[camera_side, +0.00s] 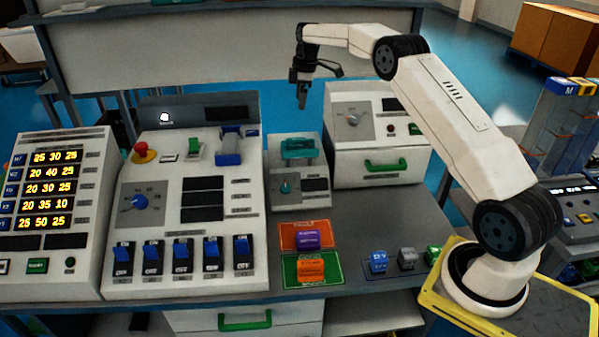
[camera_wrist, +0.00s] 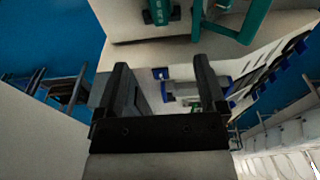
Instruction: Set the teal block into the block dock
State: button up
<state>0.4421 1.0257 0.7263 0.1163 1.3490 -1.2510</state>
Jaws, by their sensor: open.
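A teal piece (camera_side: 298,148) sits on top of a small white and grey unit (camera_side: 300,185) with a teal knob, at mid-table. I cannot tell there which part is the block and which the dock. In the wrist view, a dark teal piece with pale marks (camera_wrist: 161,12) shows at the top edge, with a teal frame (camera_wrist: 243,22) to its right. Both are cut off by the picture edge. My gripper (camera_side: 302,104) points down above and behind the small unit, apart from it. In the wrist view my gripper (camera_wrist: 161,70) is open and empty.
A control panel (camera_side: 170,200) with blue switches stands left, a white box with a green handle (camera_side: 383,165) right. A purple block (camera_side: 307,239) and an orange block (camera_side: 311,267) lie on coloured mats. Blue, grey and green blocks (camera_side: 407,258) stand at the front right.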

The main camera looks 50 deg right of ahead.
jog(key=s+a+f+m, duration=0.1)
jog(key=s+a+m, duration=0.2)
jog(key=s+a, duration=0.35)
jog(key=s+a+m, duration=0.2)
jog(key=s+a, duration=0.2)
jog(key=a, duration=0.6)
jog(key=s+a+f+m, duration=0.1)
jog(key=s+a, duration=0.2)
jog(key=s, duration=0.3)
jog(key=s+a+f+m+t, duration=0.1)
jog(key=s+a+f, duration=0.1)
jog(key=s, duration=0.5)
jog(key=s+a+f+m+h, duration=0.1)
jog(key=s+a+m, duration=0.1)
jog(key=s+a, duration=0.2)
jog(key=s, duration=0.2)
jog(key=shift+s+f+t, duration=0.3)
jog(key=shift+s+f, duration=0.05)
jog(key=shift+c, duration=0.2)
